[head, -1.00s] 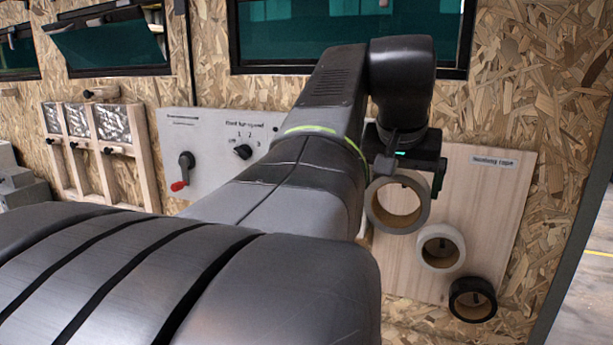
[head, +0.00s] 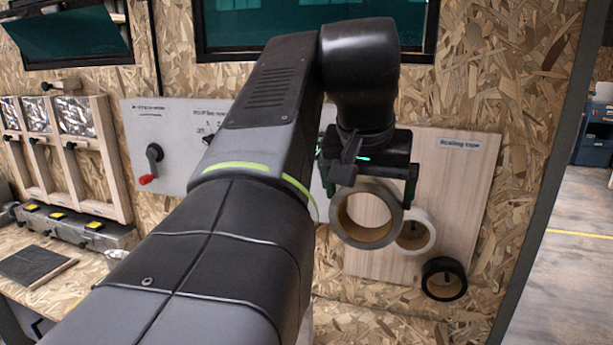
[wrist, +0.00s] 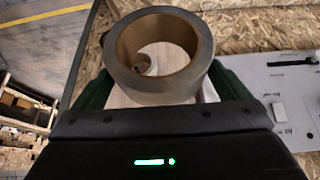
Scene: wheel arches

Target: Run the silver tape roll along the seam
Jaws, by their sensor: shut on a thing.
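The silver-grey tape roll (head: 360,237) is a wide ring with a brown core. My gripper (head: 368,192) is shut on it and holds it in front of the wooden board (head: 465,180) labelled for sealing tape. In the wrist view the roll (wrist: 160,92) sits between the dark green fingers of my gripper (wrist: 160,78). In the head view it partly covers a white tape roll (head: 430,236) on the board. I cannot make out the seam in either view.
A black tape roll (head: 445,296) is low on the board. To the left are a grey panel (head: 178,170) with a red-tipped switch and a wooden rack (head: 95,170). Chipboard wall surrounds them under dark windows. Open floor (head: 565,265) lies at the right.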

